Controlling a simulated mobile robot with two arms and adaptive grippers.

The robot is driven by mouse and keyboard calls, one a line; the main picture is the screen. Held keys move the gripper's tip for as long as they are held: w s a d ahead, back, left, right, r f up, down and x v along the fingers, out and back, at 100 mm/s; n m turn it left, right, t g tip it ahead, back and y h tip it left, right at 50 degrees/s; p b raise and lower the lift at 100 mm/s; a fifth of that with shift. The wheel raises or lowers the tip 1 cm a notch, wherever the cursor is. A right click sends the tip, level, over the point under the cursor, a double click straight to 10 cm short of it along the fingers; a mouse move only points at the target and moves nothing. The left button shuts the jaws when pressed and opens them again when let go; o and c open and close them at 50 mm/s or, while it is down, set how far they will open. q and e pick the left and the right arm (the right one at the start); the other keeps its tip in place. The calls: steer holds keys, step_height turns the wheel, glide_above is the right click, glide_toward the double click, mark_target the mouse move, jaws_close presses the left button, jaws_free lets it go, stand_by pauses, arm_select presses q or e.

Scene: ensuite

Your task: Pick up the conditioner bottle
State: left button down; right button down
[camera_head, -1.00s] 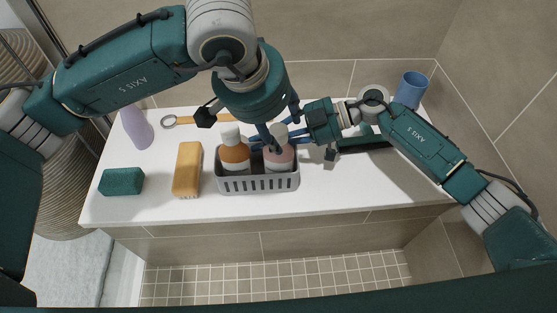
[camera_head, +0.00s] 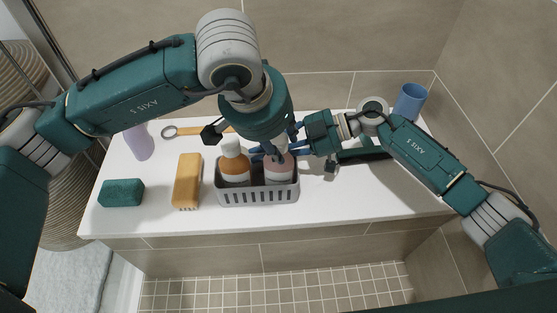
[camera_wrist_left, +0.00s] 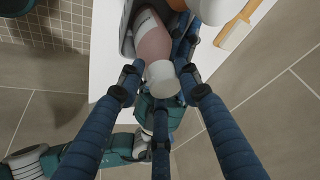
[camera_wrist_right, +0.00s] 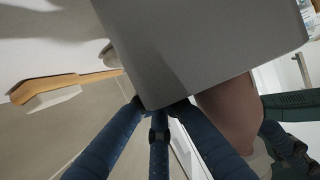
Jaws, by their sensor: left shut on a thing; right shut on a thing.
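A pink bottle (camera_head: 279,171) with a white cap stands in the right half of a grey slotted caddy (camera_head: 257,197). An orange-brown bottle (camera_head: 235,168) with a white cap stands beside it. No readable label shows which is the conditioner. My left gripper (camera_head: 279,153) reaches down from above and is shut on the pink bottle. In the left wrist view the pink bottle (camera_wrist_left: 153,42) has its white cap between the fingers. My right gripper (camera_wrist_right: 160,106) is shut on the caddy, whose grey wall (camera_wrist_right: 205,45) fills much of the right wrist view. Its fingertips are partly hidden.
On the white ledge (camera_head: 335,205) lie a green sponge (camera_head: 121,193) and an orange brush (camera_head: 187,181). A lilac bottle (camera_head: 139,142) stands at the back left and a blue cup (camera_head: 410,102) at the back right. The ledge's front right is clear.

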arm_select(q)
step_height(320, 180, up, 10)
steer(key=shift+r, duration=0.1)
arm_select(e)
steer(key=c, duration=1.8)
jaws_free()
arm_select(q)
steer(key=shift+w, duration=0.1)
